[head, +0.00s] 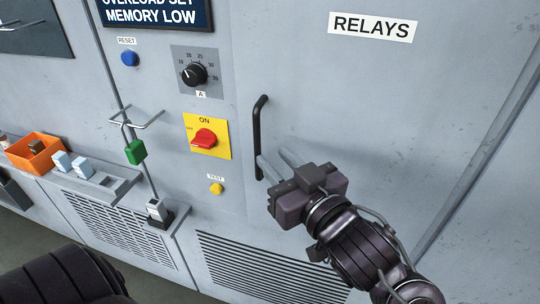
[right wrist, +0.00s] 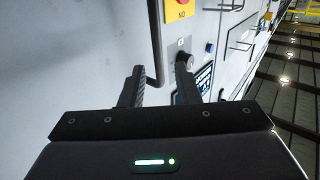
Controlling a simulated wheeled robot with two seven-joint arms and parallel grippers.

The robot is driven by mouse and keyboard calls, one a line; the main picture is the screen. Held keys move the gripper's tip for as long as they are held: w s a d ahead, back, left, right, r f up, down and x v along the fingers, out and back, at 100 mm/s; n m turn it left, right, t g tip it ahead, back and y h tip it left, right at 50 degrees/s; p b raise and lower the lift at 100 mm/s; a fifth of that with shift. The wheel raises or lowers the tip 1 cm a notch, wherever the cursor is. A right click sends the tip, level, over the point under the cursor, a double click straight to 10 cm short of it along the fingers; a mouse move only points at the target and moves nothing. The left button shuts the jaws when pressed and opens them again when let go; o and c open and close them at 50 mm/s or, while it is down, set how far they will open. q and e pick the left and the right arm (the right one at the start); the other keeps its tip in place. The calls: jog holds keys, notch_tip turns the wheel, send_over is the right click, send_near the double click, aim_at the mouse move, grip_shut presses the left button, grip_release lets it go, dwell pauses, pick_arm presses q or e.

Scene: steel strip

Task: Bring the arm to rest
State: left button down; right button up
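My right gripper (head: 270,156) is in front of the cabinet, just right of the lower end of a black door handle (head: 257,132). Its two fingers are spread apart with nothing between them that I can see held. In the right wrist view the gripper (right wrist: 163,75) also shows open, and the handle (right wrist: 153,40) appears beyond the gap between the fingers. I cannot tell whether a finger touches the handle. My left gripper is out of view.
The RELAYS door (head: 400,110) looks shut. An orange bin (head: 33,153) stands on a ledge (head: 105,187) at left.

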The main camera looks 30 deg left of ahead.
dwell(0.5)
jog(key=w+d+f+m+t+h, duration=0.1)
jog(key=w+d+f+m+h, duration=0.3)
jog(key=d+f, duration=0.5)
jog(key=w+d+f+m+t+h, duration=0.15)
jog(key=d+f+m+h, duration=0.35)
jog(key=d, duration=0.7)
jog(key=s+d+f+m+g+h, duration=0.1)
jog(key=s+d+f+g+h, duration=0.25)
jog(key=s+d+f, duration=0.5)
jog(key=s+d+f+m+g+h, duration=0.1)
jog(key=s+d+f+g+h, duration=0.35)
jog(key=d, duration=0.75)
notch_tip(320, 180, down, 30)
jog(key=s, duration=0.1)
jog(key=s+d+f+g, duration=0.1)
jog(key=s+d+f, duration=0.2)
jog(key=s+f, duration=1.7)
jog(key=shift+s+y+b, duration=0.15)
jog(key=shift+y+b, duration=0.15)
jog(key=shift+b, duration=0.15)
